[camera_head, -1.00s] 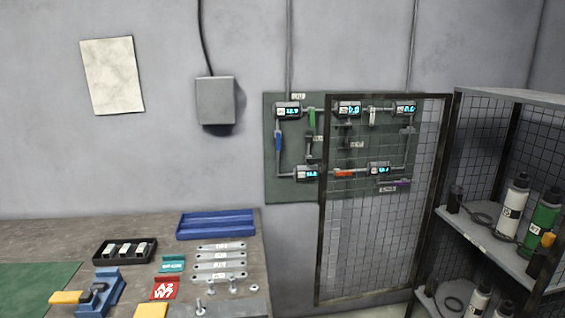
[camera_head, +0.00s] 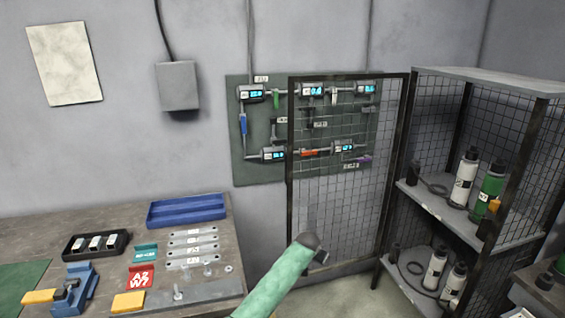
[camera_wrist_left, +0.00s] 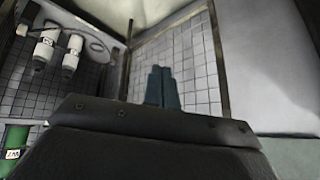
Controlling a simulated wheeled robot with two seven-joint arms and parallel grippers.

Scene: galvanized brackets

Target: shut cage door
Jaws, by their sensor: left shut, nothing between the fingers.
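The cage door (camera_head: 345,205) is a dark-framed wire mesh panel. It stands wide open, swung out to the left of the cage (camera_head: 490,80), in front of the green wall board. My left gripper (camera_head: 321,258) is at the end of the green arm, in front of the door's lower part. Its fingers show shut and empty in the left wrist view (camera_wrist_left: 160,86), over the door mesh (camera_wrist_left: 190,55). I cannot tell whether they touch it. The cage's open front shows shelves with bottles. My right gripper is not in view.
White bottles (camera_head: 465,178) and a green bottle (camera_head: 488,188) stand on the cage shelves. A workbench (camera_head: 125,215) at the left holds a blue tray (camera_head: 187,211), metal strips and a blue vise. Digital gauges hang on the green board (camera_head: 240,150).

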